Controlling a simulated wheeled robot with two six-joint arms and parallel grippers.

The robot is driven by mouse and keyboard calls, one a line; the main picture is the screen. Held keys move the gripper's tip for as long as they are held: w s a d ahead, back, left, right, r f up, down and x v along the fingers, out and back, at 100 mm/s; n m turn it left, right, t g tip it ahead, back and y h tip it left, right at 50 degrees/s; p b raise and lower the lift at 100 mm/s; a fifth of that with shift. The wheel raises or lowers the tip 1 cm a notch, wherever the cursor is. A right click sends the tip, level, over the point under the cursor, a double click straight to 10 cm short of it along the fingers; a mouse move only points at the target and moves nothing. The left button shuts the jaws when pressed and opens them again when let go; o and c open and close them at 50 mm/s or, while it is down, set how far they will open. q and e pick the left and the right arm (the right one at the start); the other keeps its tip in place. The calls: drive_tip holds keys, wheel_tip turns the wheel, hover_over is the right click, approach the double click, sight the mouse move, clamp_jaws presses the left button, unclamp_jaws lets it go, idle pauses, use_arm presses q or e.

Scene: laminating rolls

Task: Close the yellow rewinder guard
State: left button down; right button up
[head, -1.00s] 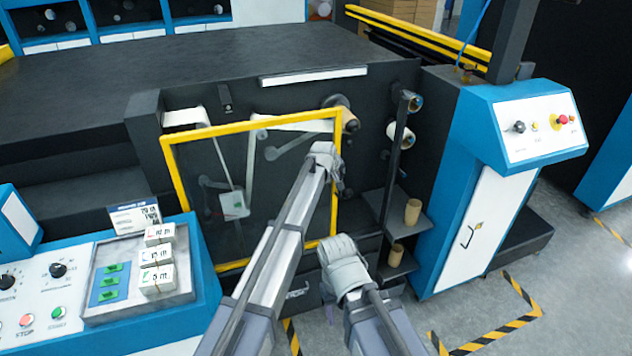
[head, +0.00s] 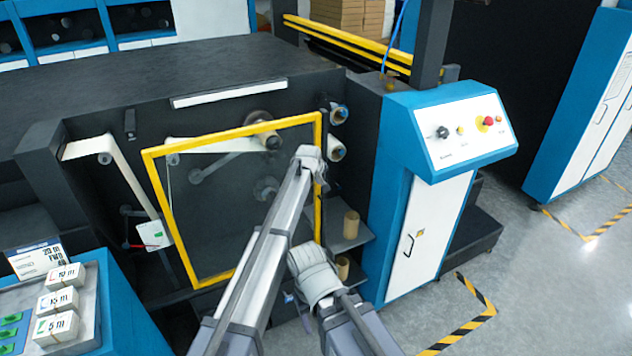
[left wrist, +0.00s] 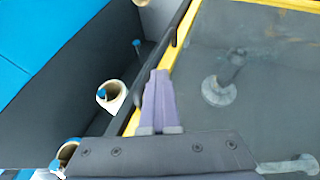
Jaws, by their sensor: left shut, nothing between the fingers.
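The yellow rewinder guard (head: 232,129) is a yellow frame around a clear panel on the front of the dark machine. A roll (head: 268,141) shows through its panel. My left gripper (head: 308,156) is at the guard's upper right side in the head view. In the left wrist view, the left fingers (left wrist: 158,95) are shut and empty, beside the guard's yellow edge bar (left wrist: 183,45); whether they touch it is unclear.
A blue and white control cabinet (head: 408,235) stands right of the guard. Cardboard cores (head: 350,225) sit on small shelves between them. A tray of labelled white stacks (head: 60,300) is at lower left. Open floor with striped tape (head: 470,330) lies at lower right.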

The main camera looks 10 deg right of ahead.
use_arm(q)
drive_tip(key=shift+w+d+r, duration=0.1)
drive_tip(key=shift+d, duration=0.25)
drive_tip(key=s+a+r+p, duration=0.6)
drive_tip(key=s+r+p, duration=0.2)
drive_tip(key=s+a+f+m+g+y, duration=0.1)
drive_tip(key=s+a+f+m+g, duration=0.1)
drive_tip(key=s+a, duration=0.8)
drive_tip(key=s+a+f+m+g+y, duration=0.15)
drive_tip(key=s+a, duration=0.45)
drive_tip(key=s, duration=0.8)
drive_tip(key=s+a+f+m+g, duration=0.1)
drive_tip(key=s+a+m+g, duration=0.15)
drive_tip(key=s+a, duration=0.8)
drive_tip(key=s+d+f+m+b, duration=0.1)
drive_tip(key=s+d+f+b, duration=0.2)
drive_tip(key=d, duration=0.3)
drive_tip(key=s+d+f+m+g+y+b, duration=0.1)
drive_tip(key=s+d+f+b, duration=0.2)
drive_tip(key=s+d, duration=0.2)
drive_tip(key=shift+d+m, duration=0.4)
drive_tip(key=shift+d, duration=0.8)
